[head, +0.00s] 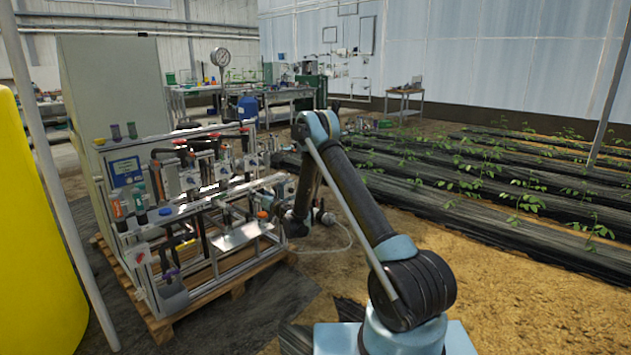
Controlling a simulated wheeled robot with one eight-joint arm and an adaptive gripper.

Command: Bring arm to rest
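My arm rises from its base at the bottom right to a bent elbow, then the forearm drops toward the right end of the fertigation skid (168,211). My gripper (277,208) is at the arm's far end, close to the skid's right side. It is small and dark against the fittings there. Its fingers cannot be made out, nor whether it touches or holds anything. The skid is a metal frame with pipes, valves and bottles, standing on a wooden pallet (213,299).
A large yellow tank (35,240) and a pole (58,190) stand at the left. A tall grey cabinet (112,90) is behind the skid. Workbenches (290,93) are at the back. Plant beds (480,185) fill the right. Bare sandy ground (520,285) lies right of my arm.

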